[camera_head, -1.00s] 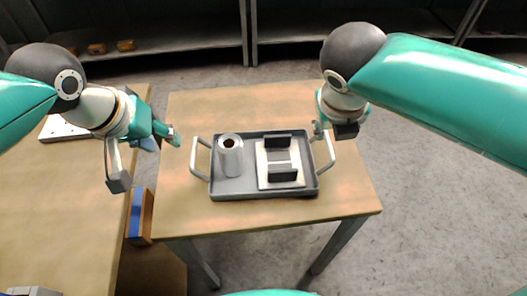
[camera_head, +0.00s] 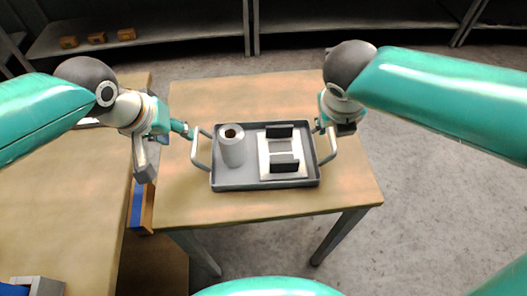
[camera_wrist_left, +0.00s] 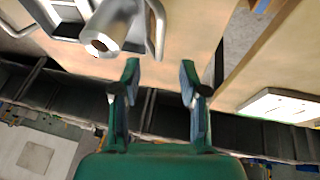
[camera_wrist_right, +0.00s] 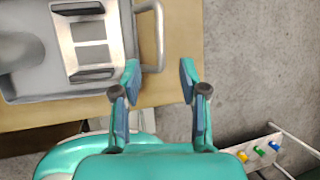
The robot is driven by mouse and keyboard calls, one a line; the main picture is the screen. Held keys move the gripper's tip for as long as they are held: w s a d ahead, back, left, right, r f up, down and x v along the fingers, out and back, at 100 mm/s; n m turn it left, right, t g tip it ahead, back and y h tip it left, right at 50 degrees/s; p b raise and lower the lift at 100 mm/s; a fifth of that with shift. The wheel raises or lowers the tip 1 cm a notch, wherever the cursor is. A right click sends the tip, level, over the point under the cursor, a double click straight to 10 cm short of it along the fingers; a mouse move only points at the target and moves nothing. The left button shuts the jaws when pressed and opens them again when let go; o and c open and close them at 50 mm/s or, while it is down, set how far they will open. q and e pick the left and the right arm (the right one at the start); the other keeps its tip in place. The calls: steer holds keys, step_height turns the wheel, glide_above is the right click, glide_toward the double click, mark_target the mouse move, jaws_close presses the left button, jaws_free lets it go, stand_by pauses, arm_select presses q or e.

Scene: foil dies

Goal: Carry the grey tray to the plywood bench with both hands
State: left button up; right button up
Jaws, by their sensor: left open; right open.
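The grey tray (camera_head: 240,182) stands on a wood-topped table (camera_head: 280,98) and has a bar handle at each end. It carries a grey cylinder (camera_head: 232,150) with a hole in its top, and a pale block (camera_head: 266,162) with two dark upright bars. My left gripper (camera_head: 165,150) is open and empty, just left of the left handle (camera_head: 197,155). That handle lies beyond the fingertips in the left wrist view (camera_wrist_left: 158,35). My right gripper (camera_head: 334,128) is open by the right handle (camera_head: 328,155). The right wrist view (camera_wrist_right: 159,67) shows that handle (camera_wrist_right: 158,40) beyond the fingertips, outside them.
A second wood-topped bench (camera_head: 60,195) stands at the left, with a grey-and-blue box (camera_head: 40,287) at its near edge. A wooden piece with a blue face (camera_head: 138,208) sits between the tops. Shelving (camera_head: 180,37) runs along the back. Open floor (camera_head: 430,180) lies to the right.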

mark_target(194, 144)
arm_select(q)
steer(key=x, duration=1)
steer(key=shift+w+f, duration=0.15)
steer(key=shift+f, duration=0.25)
arm_select(e)
steer(key=x, duration=1)
steer(key=shift+w+d+f, duration=0.1)
steer(key=shift+w+f, duration=0.05)
steer(key=shift+f, duration=0.2)
arm_select(q)
jaws_close()
arm_select(e)
jaws_close()
arm_select(q)
steer(key=shift+r, duration=0.1)
arm_select(e)
steer(key=shift+r, duration=0.1)
